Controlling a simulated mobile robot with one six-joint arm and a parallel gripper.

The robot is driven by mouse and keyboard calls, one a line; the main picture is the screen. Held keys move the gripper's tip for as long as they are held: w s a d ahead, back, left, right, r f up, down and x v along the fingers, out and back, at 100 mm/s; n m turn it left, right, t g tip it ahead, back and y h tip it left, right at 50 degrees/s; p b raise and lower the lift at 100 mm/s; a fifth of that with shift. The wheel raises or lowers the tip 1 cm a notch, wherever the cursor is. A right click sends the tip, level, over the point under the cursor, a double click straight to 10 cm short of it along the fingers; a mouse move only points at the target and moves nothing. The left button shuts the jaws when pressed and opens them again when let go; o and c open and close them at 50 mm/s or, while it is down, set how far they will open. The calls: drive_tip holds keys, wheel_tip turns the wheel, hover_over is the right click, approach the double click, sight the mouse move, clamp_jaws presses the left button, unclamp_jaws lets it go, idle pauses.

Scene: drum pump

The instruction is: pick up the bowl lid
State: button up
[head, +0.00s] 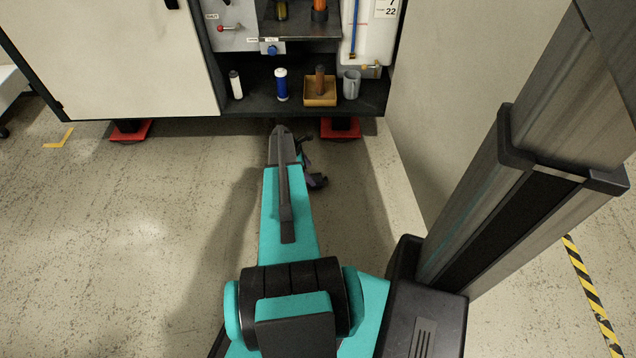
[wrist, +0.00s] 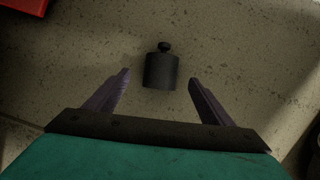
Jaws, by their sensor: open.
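The bowl lid (wrist: 161,72) appears to be the dark, short cylinder with a small round knob, seen in the wrist view on the speckled floor. Its knob points toward the top of that picture. My gripper (wrist: 159,77) is open, with one finger on each side of the cylinder in the picture and clear gaps on both sides. Neither finger touches it. How far above it the fingers are, I cannot tell. In the head view my arm reaches down toward the floor before the cabinet and hides the lid; the gripper is mostly hidden there too.
The cabinet's low shelf (head: 262,104) carries a white bottle (head: 235,85), a blue-and-white cylinder (head: 281,84), a tan tray (head: 320,99) with a brown cylinder, and a grey mug (head: 351,84). Red feet (head: 130,132) stand under the cabinet.

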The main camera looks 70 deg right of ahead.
sight(314, 176)
drive_tip(key=shift+s+d+f, duration=0.15)
drive_tip(key=shift+s+f, duration=0.1)
drive_tip(key=shift+f, duration=0.35)
drive_tip(key=shift+f, duration=0.1)
drive_tip(key=shift+s+b+x, duration=0.1)
drive_tip(key=shift+b+x, duration=0.6)
drive_tip(key=shift+x, duration=0.55)
drive_tip(key=shift+s+b+x, duration=0.15)
drive_tip(key=shift+b+x, duration=0.5)
drive_tip(key=shift+x, duration=0.65)
drive_tip(key=shift+c, duration=0.5)
drive_tip(key=c, duration=1)
